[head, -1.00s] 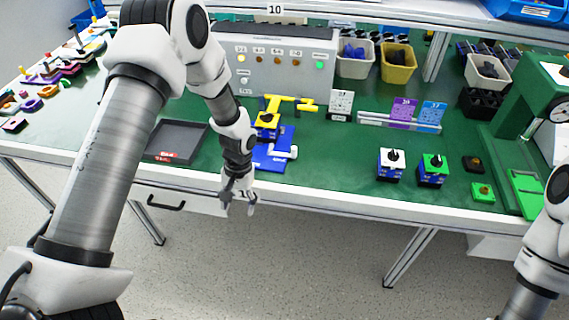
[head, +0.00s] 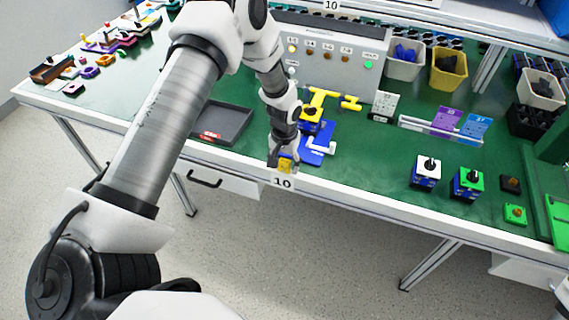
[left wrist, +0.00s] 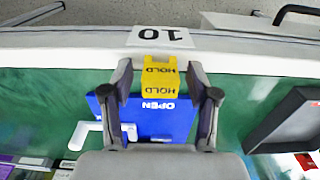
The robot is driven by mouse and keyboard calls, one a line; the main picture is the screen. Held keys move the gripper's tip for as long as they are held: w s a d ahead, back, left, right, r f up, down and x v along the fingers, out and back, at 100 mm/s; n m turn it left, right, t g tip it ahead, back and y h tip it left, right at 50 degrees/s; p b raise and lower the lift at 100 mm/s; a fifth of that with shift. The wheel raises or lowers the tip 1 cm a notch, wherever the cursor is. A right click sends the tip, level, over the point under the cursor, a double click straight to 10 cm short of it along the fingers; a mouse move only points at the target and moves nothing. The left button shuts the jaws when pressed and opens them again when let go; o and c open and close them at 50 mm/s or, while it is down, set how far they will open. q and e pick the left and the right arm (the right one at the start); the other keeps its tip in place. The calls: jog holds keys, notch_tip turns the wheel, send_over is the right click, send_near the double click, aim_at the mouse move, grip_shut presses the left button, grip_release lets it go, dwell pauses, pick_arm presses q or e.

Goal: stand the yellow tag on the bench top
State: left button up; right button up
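The yellow tag (head: 285,166) is at the bench's front edge, above the white "10" label. In the left wrist view the tag (left wrist: 159,78) shows two faces marked HOLD and looks folded like a tent; I cannot tell whether its base touches the bench top (head: 360,170). My left gripper (head: 283,160) is over it, with one finger on each side. In the left wrist view the left gripper (left wrist: 160,75) is open, with narrow gaps between its fingers and the tag. My right gripper is not in view.
A blue plate marked OPEN (left wrist: 160,118) lies close behind the tag, with a yellow valve handle (head: 318,100) beyond. A dark tray (head: 222,124) is to the left. Switches (head: 427,172) stand to the right. Green bench top between is clear.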

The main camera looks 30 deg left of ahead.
pick_arm(q)
jog(key=c, duration=0.7)
